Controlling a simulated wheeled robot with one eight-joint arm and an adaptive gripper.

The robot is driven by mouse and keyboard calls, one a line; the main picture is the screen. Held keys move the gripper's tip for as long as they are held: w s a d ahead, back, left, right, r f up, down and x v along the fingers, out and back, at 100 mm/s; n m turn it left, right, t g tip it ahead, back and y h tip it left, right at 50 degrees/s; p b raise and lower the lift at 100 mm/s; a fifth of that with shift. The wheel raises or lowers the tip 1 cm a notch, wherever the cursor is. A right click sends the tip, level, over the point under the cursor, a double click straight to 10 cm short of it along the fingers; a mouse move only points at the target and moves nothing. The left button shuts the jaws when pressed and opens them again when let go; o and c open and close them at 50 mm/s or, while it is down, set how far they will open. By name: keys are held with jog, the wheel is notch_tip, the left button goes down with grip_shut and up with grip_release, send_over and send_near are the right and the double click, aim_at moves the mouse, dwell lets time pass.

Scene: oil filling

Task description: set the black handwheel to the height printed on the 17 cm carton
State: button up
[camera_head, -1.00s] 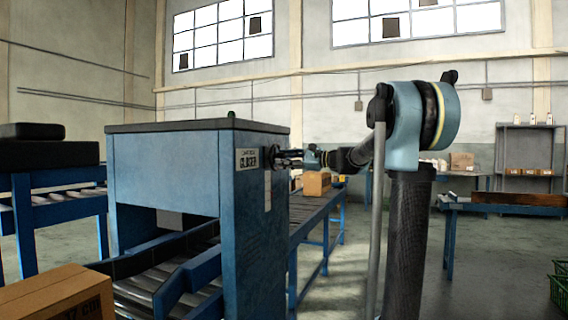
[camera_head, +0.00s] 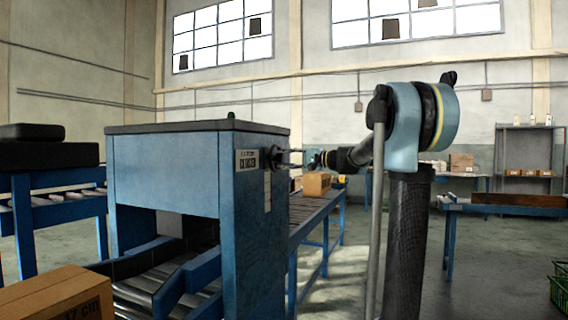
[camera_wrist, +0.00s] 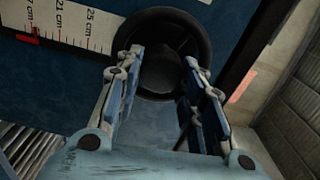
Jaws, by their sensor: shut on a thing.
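The black handwheel (camera_wrist: 165,50) is on the side of the blue machine (camera_head: 165,170); it also shows in the head view (camera_head: 274,157). My gripper (camera_wrist: 160,75) is shut on the handwheel, its two fingers reaching to either side of the hub. In the head view my gripper (camera_head: 295,158) reaches the wheel from the right. The white scale (camera_wrist: 75,25) shows 21 cm and 25 cm. A red pointer (camera_wrist: 28,38) stands by a label ending in 7 cm, cut by the frame edge. The carton (camera_head: 55,295) is at lower left, its print partly cut off.
A roller conveyor (camera_head: 315,207) runs behind the machine, with another carton (camera_head: 316,184) on it. Black blocks (camera_head: 45,150) lie on a blue stand at left. A table (camera_head: 490,206) and green crates (camera_head: 560,287) stand at right. Open floor lies between.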

jog(key=shift+d+f+n, duration=0.1)
jog(key=shift+n, duration=0.9)
jog(key=o, duration=1.1)
jog(key=shift+c, duration=0.2)
jog(key=v, duration=1.2)
